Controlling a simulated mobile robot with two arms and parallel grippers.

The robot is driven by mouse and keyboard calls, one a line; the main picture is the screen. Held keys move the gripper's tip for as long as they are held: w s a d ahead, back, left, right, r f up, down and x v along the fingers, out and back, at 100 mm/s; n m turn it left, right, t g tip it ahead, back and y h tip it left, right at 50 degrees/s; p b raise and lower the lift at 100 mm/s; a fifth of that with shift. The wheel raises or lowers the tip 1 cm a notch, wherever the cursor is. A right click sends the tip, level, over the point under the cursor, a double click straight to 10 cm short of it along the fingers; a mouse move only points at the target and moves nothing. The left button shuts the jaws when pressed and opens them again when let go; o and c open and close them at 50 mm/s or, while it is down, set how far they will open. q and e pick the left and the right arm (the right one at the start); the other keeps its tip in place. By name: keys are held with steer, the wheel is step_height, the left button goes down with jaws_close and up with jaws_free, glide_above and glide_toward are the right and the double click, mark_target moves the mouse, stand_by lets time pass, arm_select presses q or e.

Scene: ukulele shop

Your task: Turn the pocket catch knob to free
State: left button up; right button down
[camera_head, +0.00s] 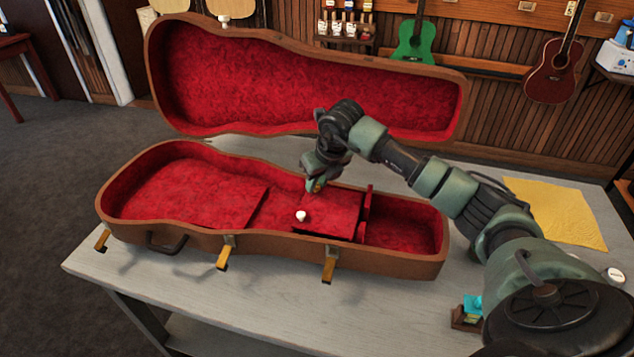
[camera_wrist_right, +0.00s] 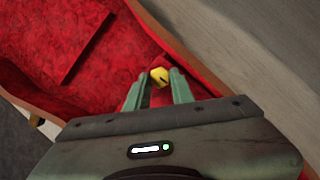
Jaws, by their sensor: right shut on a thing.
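The ukulele case (camera_head: 270,262) lies open on a table, its lid raised behind it, with red plush lining. A red pocket lid (camera_head: 325,218) sits in the case right of centre and bears a small white knob (camera_head: 301,216). My right gripper (camera_head: 315,187) reaches down at the back of this pocket lid. In the right wrist view, my right gripper (camera_wrist_right: 158,84) is shut on the small yellow catch knob (camera_wrist_right: 159,76), which has a dark mark on its face. In the head view the fingers mostly hide this knob. My left gripper is in neither view.
A yellow cloth (camera_head: 555,212) lies at the table's right. A small holder with a cyan item (camera_head: 472,305) and a round white-topped object (camera_head: 616,275) are near my right arm. Latches (camera_head: 329,265) hang along the case front. Ukuleles hang on the back wall.

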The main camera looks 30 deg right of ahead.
steer(key=n+b, duration=0.1)
steer(key=n+y+b, duration=0.1)
steer(key=shift+d+f+n, duration=0.1)
steer(key=shift+d+n, duration=0.15)
steer(key=shift+n, duration=0.05)
steer(key=n+y+b, duration=0.1)
steer(key=n, duration=0.2)
steer(key=shift+w+d+n, duration=0.1)
steer(key=shift+n, duration=0.2)
steer(key=n+g+y, duration=0.1)
steer(key=n, duration=0.1)
steer(key=n+y+b, duration=0.1)
steer(key=n, duration=0.2)
steer(key=shift+w+d+g+b, duration=0.2)
steer(key=shift+g+b, duration=0.1)
steer(key=shift+g, duration=0.1)
steer(key=n+g, duration=0.1)
steer(key=n, duration=0.2)
steer(key=n+g+b, duration=0.1)
steer(key=n, duration=0.2)
steer(key=shift+w+y, duration=0.2)
steer(key=shift+y, duration=0.2)
steer(key=c, duration=1.2)
jaws_free()
steer(key=shift+r, duration=0.2)
